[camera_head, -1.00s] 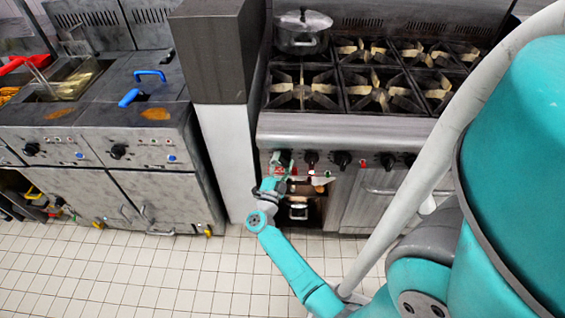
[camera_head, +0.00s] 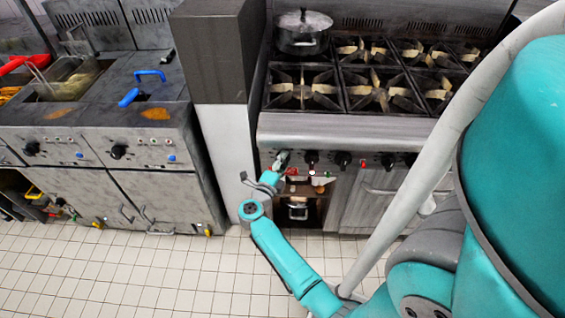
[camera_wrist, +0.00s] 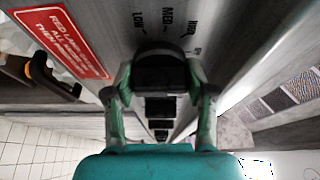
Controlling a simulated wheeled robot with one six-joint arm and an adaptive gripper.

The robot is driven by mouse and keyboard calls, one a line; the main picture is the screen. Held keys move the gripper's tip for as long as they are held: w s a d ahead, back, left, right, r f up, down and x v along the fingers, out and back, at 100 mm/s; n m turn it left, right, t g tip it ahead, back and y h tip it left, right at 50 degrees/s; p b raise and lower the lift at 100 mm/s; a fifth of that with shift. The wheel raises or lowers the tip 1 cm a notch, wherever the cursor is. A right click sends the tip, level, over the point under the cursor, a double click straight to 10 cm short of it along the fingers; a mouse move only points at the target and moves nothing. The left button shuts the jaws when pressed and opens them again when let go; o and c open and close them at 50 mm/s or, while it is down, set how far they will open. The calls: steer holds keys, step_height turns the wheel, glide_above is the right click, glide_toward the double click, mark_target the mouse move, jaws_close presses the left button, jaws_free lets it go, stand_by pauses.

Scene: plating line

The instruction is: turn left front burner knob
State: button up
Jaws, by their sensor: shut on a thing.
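The left front burner knob (camera_wrist: 158,58) is black and sits on the stove's front panel, with LOW, MED and HIGH marks beside it in the wrist view. My gripper (camera_wrist: 160,80) has one finger on each side of the knob and is shut on it. In the head view my gripper (camera_head: 281,160) is at the left end of the stove's knob row and hides most of that knob. The stove (camera_head: 350,125) carries several burners with grates.
A red warning label (camera_wrist: 62,42) is beside the knob. Other black knobs (camera_head: 343,160) line the panel to the right. A lidded pot (camera_head: 302,40) stands on the back left burner. A grey pillar (camera_head: 225,150) is close on the left. The tiled floor below is clear.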

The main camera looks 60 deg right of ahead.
stand_by(0.4)
steer(key=o, duration=1.1)
steer(key=shift+s+d, duration=0.1)
steer(key=a, duration=1.2)
